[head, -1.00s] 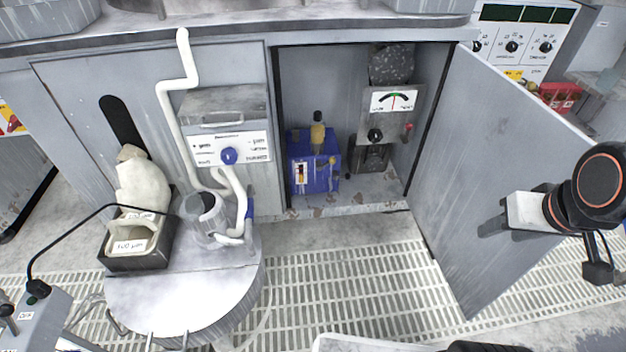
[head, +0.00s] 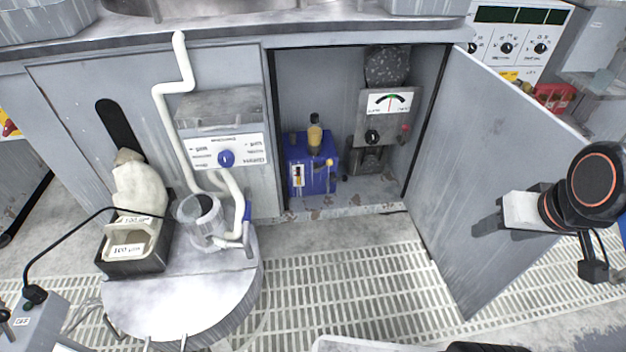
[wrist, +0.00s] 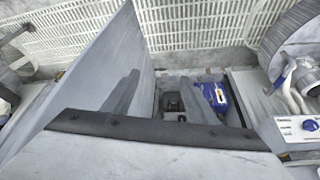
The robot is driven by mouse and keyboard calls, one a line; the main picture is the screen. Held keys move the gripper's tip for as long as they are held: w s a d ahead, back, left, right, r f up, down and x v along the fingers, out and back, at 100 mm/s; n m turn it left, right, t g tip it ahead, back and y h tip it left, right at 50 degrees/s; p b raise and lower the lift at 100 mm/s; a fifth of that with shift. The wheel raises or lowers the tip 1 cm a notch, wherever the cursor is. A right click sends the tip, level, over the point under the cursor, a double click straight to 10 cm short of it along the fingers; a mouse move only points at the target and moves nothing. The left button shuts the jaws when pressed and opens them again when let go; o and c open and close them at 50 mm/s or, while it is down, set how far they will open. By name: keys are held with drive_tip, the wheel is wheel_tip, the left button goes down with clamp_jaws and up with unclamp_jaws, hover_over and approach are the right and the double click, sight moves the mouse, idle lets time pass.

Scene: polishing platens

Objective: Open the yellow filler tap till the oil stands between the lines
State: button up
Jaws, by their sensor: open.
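A blue oil tank (head: 311,168) stands on the floor of the open cabinet. An amber bottle (head: 314,132) sits upright on its top. The yellow filler tap (head: 327,163) is on its front right, and a small sight gauge (head: 298,173) is on the front left. The gauge is too small to read the oil or the lines. My gripper (head: 494,214) is at the right, in front of the open door and well apart from the tank. In the wrist view my gripper (wrist: 160,92) has its two grey fingers apart and empty, and the blue tank (wrist: 214,94) shows beyond them.
A dial unit (head: 389,115) is right of the tank. A panel with a blue knob (head: 225,158), white pipes and a round drum (head: 190,300) stand left. Floor grating (head: 350,290) before the cabinet is clear.

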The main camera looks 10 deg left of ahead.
sight(324, 166)
drive_tip(key=w+a+f+n+t+y, duration=0.15)
drive_tip(key=w+a+f, duration=0.3)
drive_tip(key=w, duration=0.65)
drive_tip(key=w+a+f+t, duration=0.2)
drive_tip(key=w+a+f, duration=0.25)
drive_tip(key=w, duration=0.75)
drive_tip(key=w+a+f+n+t+y, duration=0.15)
drive_tip(key=w+a+f, duration=0.35)
drive_tip(key=w, duration=0.6)
drive_tip(key=w+a+f+n+t+y, duration=0.1)
drive_tip(key=w+a+f+t, duration=0.2)
drive_tip(key=a+f, duration=0.45)
drive_tip(key=w+a+f+t, duration=0.2)
drive_tip(key=a+f, duration=0.4)
drive_tip(key=f, duration=0.3)
drive_tip(key=s+a+f+n+t+y, duration=0.2)
drive_tip(key=s+a+f, duration=0.1)
drive_tip(key=s+f, duration=0.25)
drive_tip(key=x, duration=1.8)
drive_tip(key=shift+d, duration=0.2)
drive_tip(key=shift+w+r, duration=0.15)
clamp_jaws()
